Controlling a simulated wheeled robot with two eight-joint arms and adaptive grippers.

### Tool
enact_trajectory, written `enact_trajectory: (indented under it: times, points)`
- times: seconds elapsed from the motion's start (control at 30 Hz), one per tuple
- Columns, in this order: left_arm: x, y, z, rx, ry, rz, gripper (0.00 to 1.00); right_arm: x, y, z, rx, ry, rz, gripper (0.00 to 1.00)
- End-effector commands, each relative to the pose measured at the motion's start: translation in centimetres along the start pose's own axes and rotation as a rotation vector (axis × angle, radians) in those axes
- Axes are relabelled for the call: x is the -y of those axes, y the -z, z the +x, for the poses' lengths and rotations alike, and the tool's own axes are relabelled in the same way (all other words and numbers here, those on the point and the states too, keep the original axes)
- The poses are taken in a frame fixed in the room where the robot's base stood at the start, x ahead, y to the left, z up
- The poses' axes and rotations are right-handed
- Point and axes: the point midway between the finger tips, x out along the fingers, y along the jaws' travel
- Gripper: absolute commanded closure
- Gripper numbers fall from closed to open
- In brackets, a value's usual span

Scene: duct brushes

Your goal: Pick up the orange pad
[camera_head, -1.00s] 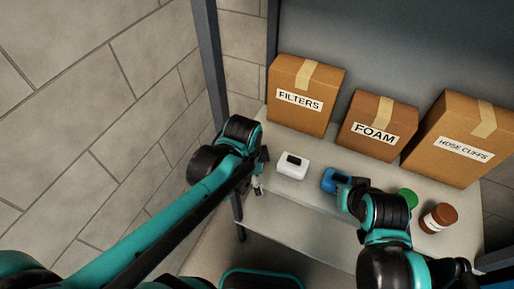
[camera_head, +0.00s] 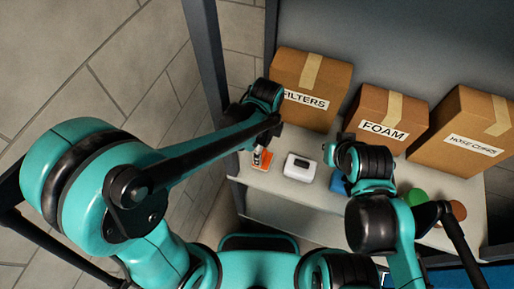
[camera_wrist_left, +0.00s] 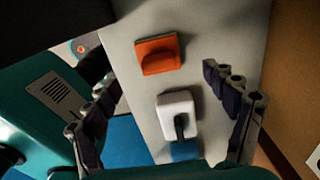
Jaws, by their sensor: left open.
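The orange pad (camera_wrist_left: 158,55) lies on the pale shelf (camera_wrist_left: 135,20), with a raised darker part along one side. In the head view only a bit of the pad (camera_head: 264,166) shows under my left gripper (camera_head: 261,154). In the left wrist view my left gripper (camera_wrist_left: 160,80) is open and empty. Its fingers are spread wide, with the pad ahead of the gap and apart from them. My right gripper (camera_head: 331,153) is over the shelf by the blue thing, mostly hidden by its own arm.
A white block (camera_head: 300,167) with a dark top part sits right of the pad, then a blue thing (camera_head: 338,182) and a green round thing (camera_head: 417,197). Boxes marked FILTERS (camera_head: 310,85), FOAM (camera_head: 385,115) and HOSE CUFFS (camera_head: 465,135) stand behind. A post (camera_head: 207,60) rises at left.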

Motion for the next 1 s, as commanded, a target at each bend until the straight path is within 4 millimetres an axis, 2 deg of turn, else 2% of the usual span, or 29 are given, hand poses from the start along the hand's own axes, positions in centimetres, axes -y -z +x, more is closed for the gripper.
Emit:
enact_trajectory:
  times: [0.43, 0.57, 0.77, 0.8, 1.0]
  points:
    - [0.1, -0.5, 6.3, 0.000, 0.001, -0.001, 0.16, 0.0, -1.1, 1.5, 0.000, 0.000, 0.000, 1.00]
    - [0.0, -0.5, 7.1, 0.000, 0.001, -0.001, 0.16, 0.0, -1.2, 1.6, 0.000, 0.000, 0.000, 1.00]
    - [0.0, -0.5, 7.1, 0.000, 0.001, -0.001, 0.16, 0.0, -1.1, 1.6, 0.000, 0.000, 0.000, 1.00]
    - [0.0, -0.5, 7.1, 0.000, 0.001, -0.001, 0.21, 0.0, -1.1, 1.6, 0.000, 0.000, 0.000, 1.00]
    - [0.0, -0.5, 7.1, 0.000, 0.001, -0.001, 0.70, 0.0, -1.1, 1.6, 0.000, 0.000, 0.000, 1.00]
